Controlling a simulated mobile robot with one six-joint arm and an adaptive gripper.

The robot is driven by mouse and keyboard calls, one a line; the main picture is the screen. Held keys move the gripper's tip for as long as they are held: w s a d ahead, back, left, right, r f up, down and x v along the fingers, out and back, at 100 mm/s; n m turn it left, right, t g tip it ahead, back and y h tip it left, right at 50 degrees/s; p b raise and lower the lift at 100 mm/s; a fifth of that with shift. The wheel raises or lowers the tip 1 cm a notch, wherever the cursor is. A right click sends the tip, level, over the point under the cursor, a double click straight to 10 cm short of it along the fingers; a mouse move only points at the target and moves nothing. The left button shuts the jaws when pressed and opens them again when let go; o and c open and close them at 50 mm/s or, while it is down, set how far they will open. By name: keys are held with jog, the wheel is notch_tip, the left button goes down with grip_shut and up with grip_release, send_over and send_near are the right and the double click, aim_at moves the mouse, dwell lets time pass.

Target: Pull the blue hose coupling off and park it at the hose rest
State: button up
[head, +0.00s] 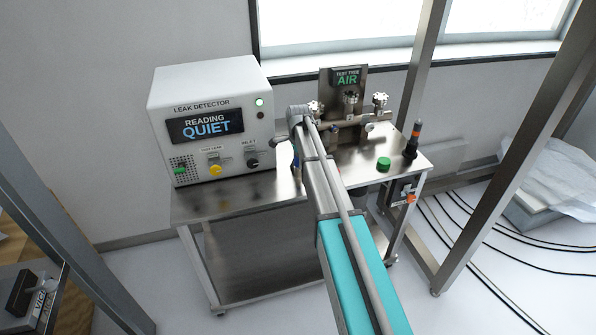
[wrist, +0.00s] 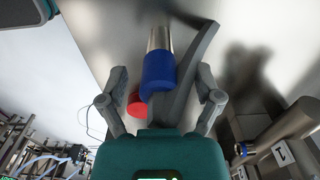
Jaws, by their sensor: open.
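The blue hose coupling (wrist: 158,75) shows in the wrist view, with a bare metal end pointing up in the picture. My gripper (wrist: 163,82) is open, with one finger on each side of the coupling. A curved grey piece (wrist: 193,68), perhaps the hose, runs beside and behind the coupling. In the head view my arm reaches over the cart and hides the gripper and most of the coupling. I cannot pick out the hose rest in either view.
A red round part (wrist: 138,104) sits close to the left finger. On the steel cart (head: 240,201) stand the leak detector (head: 208,90), reading QUIET, and a green cap (head: 384,163). Metal valves (head: 380,101) stand at the back. A metal post (head: 500,150) rises at the right.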

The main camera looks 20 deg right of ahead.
jog(key=shift+r, duration=0.2)
dwell(0.3)
jog(key=shift+r+p, duration=3.35)
jog(key=shift+p, duration=0.2)
jog(key=shift+s, duration=0.1)
jog(key=s+a+n, duration=0.3)
jog(key=s+n, duration=0.5)
jog(key=s, duration=0.7)
jog(key=s+a+n, duration=0.4)
jog(key=s+n, duration=0.5)
jog(key=s, duration=0.6)
jog(key=shift+s+n, duration=0.3)
